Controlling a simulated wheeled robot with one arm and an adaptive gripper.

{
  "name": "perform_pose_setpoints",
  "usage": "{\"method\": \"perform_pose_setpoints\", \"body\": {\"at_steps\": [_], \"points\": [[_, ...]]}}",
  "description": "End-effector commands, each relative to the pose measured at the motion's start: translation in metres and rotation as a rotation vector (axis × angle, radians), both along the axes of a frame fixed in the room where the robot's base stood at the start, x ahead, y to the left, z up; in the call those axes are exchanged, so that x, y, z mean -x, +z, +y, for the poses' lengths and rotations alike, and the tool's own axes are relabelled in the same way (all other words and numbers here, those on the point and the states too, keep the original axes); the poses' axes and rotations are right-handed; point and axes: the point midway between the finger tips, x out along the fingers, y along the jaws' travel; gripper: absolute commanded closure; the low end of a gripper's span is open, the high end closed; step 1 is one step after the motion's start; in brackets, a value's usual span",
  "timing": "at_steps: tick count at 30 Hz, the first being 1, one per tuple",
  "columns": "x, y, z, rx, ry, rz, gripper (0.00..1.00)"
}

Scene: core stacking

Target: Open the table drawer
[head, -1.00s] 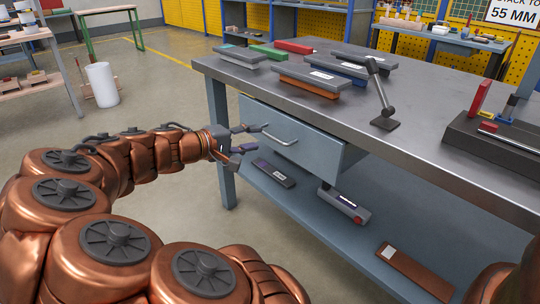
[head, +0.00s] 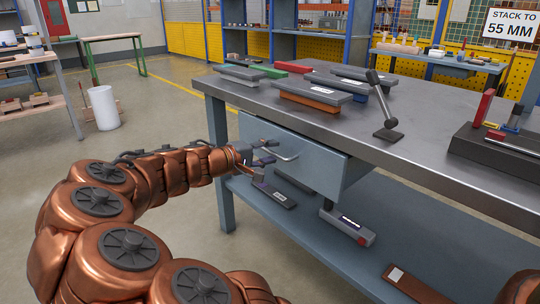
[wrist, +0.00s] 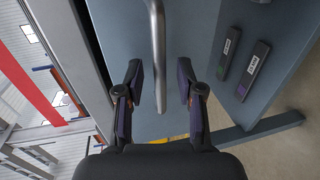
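The table drawer (head: 319,168) is a blue-grey box front under the left part of the metal-topped table (head: 345,114). I cannot tell whether it stands slightly out. Its silver bar handle (head: 289,158) shows on the front, and the handle also shows in the wrist view (wrist: 157,40). My gripper (head: 268,152) is at the handle's left end in the head view. In the wrist view, my gripper (wrist: 160,86) has its two dark fingers apart, with the lower end of the handle between them. A gap shows on both sides, so neither finger visibly touches it.
Several long blocks lie on the tabletop, among them an orange-based one (head: 312,98). A dark jointed stand (head: 387,118) is to their right. The lower shelf (head: 345,239) holds several labelled blocks, such as a grey one (head: 347,227).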

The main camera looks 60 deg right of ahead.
Motion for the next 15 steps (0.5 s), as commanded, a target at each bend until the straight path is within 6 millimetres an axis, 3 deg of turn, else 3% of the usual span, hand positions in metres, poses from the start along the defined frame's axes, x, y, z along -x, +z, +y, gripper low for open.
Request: {"method": "perform_pose_setpoints", "body": {"at_steps": [13,15], "points": [[0.0017,-0.0013,-0.0064,0.0,0.001,0.001,0.63],[0.0016,-0.0013,-0.0063,0.0,0.001,0.001,0.69]]}}
